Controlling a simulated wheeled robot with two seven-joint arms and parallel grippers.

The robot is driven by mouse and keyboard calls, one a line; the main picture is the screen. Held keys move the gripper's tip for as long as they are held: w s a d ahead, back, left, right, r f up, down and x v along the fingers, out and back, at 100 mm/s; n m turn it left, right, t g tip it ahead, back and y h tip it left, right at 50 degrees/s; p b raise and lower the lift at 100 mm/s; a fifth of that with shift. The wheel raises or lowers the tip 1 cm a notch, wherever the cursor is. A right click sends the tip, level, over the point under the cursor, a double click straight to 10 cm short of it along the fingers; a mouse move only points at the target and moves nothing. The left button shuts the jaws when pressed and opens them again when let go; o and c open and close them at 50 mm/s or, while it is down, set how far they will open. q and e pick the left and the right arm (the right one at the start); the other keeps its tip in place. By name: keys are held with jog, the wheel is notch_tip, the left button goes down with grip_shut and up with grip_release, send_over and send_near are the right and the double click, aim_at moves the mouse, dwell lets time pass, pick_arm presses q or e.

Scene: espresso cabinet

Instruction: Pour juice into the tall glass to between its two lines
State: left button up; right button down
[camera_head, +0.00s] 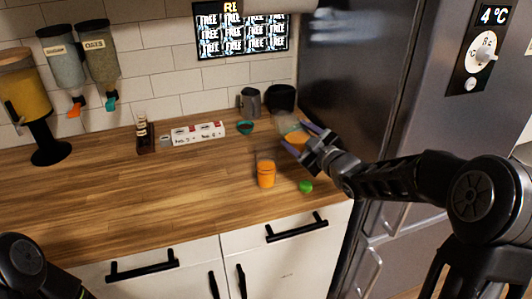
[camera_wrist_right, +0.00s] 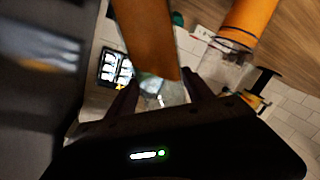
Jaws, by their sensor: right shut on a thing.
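The tall glass (camera_head: 266,174) stands upright on the counter with orange juice in it. In the right wrist view the glass (camera_wrist_right: 248,24) shows dark rings near the juice's upper edge and clear wall beyond. I cannot tell exactly where the level lies between the lines. My right gripper (camera_head: 302,140) is shut on the juice bottle (camera_head: 297,137), behind and right of the glass and apart from it. The bottle (camera_wrist_right: 148,38) holds orange juice and has a clear end; its tilt is hard to judge. My left arm shows at the lower left, its gripper out of view.
A green cap (camera_head: 306,186) lies right of the glass. A white-and-red carton (camera_head: 198,134), a small teal bowl (camera_head: 245,128), a grey mug (camera_head: 250,101) and a dark pot (camera_head: 281,98) stand behind. The fridge (camera_head: 365,60) borders the right.

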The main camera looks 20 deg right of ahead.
aim_at(303, 146)
jog(key=f+m+b, duration=0.1)
jog(key=f, duration=0.1)
jog(key=d+f+m+b, duration=0.1)
jog(key=f+b, duration=0.1)
jog(key=shift+w+d+m, duration=0.15)
jog(key=shift+m, duration=0.15)
jog(key=shift+d+r+m, duration=0.1)
jog(key=shift+d+m, duration=0.05)
jog(key=shift+m, duration=0.35)
jog(key=shift+d+m+t+y, duration=0.1)
jog(key=shift+m+t+y, duration=0.2)
jog(key=shift+m+y, duration=0.15)
jog(key=shift+d+r+m+p, duration=0.1)
jog(key=shift+r+m+p, duration=0.35)
jog(key=shift+r+p, duration=0.3)
jog(key=shift+d+r+m, duration=0.1)
jog(key=shift+r+m, duration=0.5)
jog(key=shift+r, duration=0.1)
